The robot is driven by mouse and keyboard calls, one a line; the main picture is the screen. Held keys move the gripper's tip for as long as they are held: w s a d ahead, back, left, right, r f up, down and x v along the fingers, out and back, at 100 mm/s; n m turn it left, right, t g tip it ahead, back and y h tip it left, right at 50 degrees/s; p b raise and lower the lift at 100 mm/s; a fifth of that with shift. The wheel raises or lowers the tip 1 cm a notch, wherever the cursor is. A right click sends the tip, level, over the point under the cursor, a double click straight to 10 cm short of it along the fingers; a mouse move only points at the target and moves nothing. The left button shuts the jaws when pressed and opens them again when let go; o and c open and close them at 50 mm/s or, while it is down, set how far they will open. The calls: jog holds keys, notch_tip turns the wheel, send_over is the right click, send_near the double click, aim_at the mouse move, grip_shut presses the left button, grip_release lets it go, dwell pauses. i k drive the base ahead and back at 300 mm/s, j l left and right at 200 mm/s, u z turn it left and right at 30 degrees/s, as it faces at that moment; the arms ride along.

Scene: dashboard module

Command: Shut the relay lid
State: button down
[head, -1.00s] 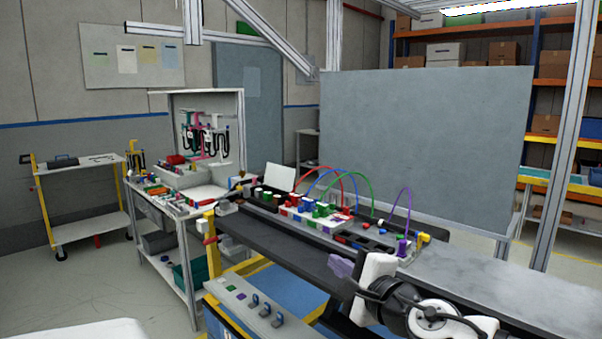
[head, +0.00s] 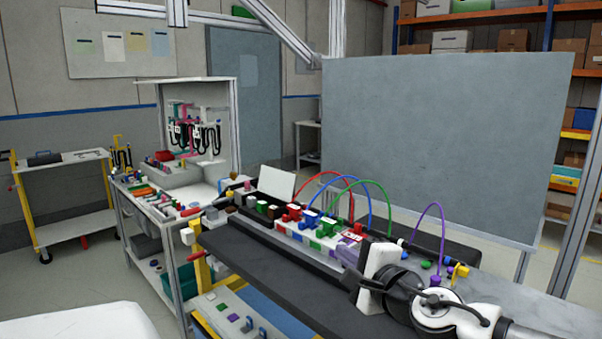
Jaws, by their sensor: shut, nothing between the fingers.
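A white flat panel (head: 276,183), which looks like the relay lid, stands raised and tilted back at the left end of the dashboard module (head: 320,237). Dark parts lie just below it, too small to tell.
Coloured blocks line the module. The dark bench top (head: 255,262) in front is clear. A cluttered side table (head: 165,207) stands to the left.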

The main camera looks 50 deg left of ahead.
aim_at(280, 183)
jog(key=i+j, duration=0.2)
jog(key=j, duration=0.2)
jog(key=i+j, duration=0.2)
jog(key=j, duration=0.2)
jog(key=i+j, duration=0.2)
jog(key=j, duration=0.15)
jog(key=i+j, duration=0.2)
jog(key=j, duration=0.2)
